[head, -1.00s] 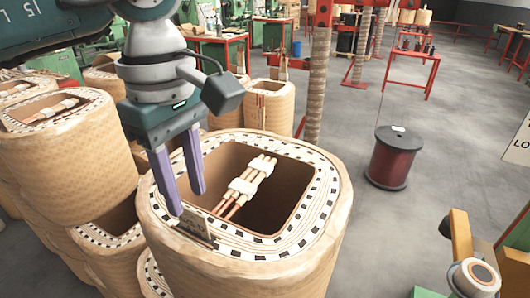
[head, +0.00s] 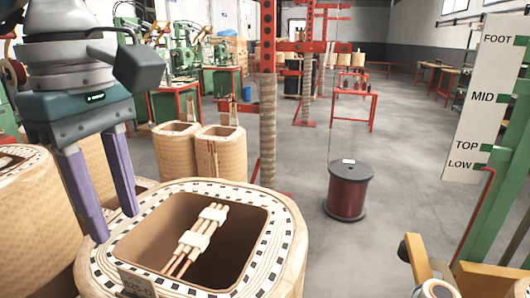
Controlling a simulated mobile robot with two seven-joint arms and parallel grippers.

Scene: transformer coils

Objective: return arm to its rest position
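My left gripper (head: 116,224) hangs from the upper left in the head view. Its two purple fingers are spread apart with nothing between them. The fingertips are beside and over the left rim of the large wrapped coil (head: 290,262) at the bottom centre. I cannot tell whether they touch it. The coil has a black-and-white dashed top edge and a rectangular opening. A bundle of tied leads (head: 203,235) shows inside the opening. A tag (head: 136,284) sits on its front rim. My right gripper is not identifiable in view.
More wrapped coils (head: 30,200) stand at left, with two smaller coils (head: 220,155) behind. A dark red spool (head: 347,192) stands on the floor at right. A green post with a FOOT, MID, TOP, LOW sign (head: 483,100) is at far right. Grey floor (head: 405,180) between is clear.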

